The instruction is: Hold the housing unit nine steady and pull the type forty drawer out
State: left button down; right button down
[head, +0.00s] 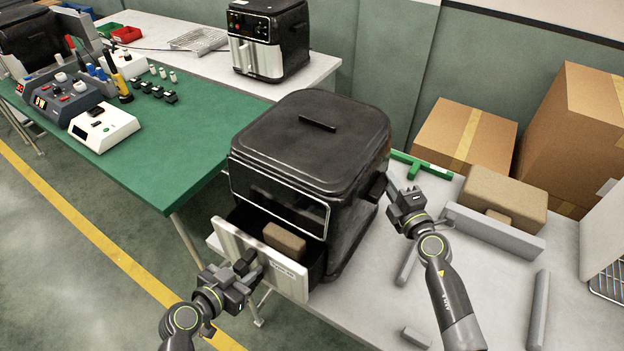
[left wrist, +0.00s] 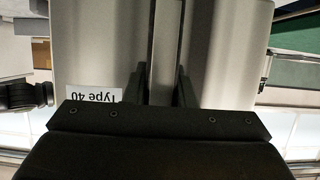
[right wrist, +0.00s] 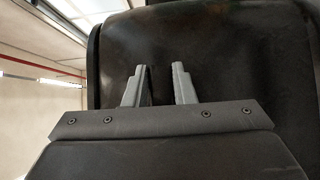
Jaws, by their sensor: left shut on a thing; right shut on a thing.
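The black fryer housing (head: 310,140) stands on the light table; no number nine is readable on it. The silver-fronted drawer (head: 235,248) sticks partly out of its front, and a label reading "Type 40" shows upside down in the left wrist view (left wrist: 92,95). A brown block (head: 284,240) lies in the drawer. My left gripper (head: 256,262) is shut on the drawer's upright handle, which runs between its fingers in the left wrist view (left wrist: 164,50). My right gripper (head: 386,188) is shut at the housing's right side; the exact part between its fingers (right wrist: 160,85) is hard to see.
A green workbench (head: 190,125) with a white device (head: 104,128) stands at left. A second fryer (head: 268,40) is behind. Cardboard boxes (head: 465,138), a brown block (head: 503,198) and grey bars (head: 538,310) lie at right. Open floor lies in front of the drawer.

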pick_arm(q)
jog(key=shift+s+a+r, duration=0.1)
jog(key=shift+s+a, duration=0.2)
jog(key=shift+s, duration=0.1)
jog(key=c, duration=1.1)
grip_release()
jog(key=shift+c, duration=0.2)
jog(key=shift+o, duration=0.9)
jog(key=shift+s, duration=0.1)
jog(key=shift+o, duration=0.8)
jog(key=shift+v, duration=3.4)
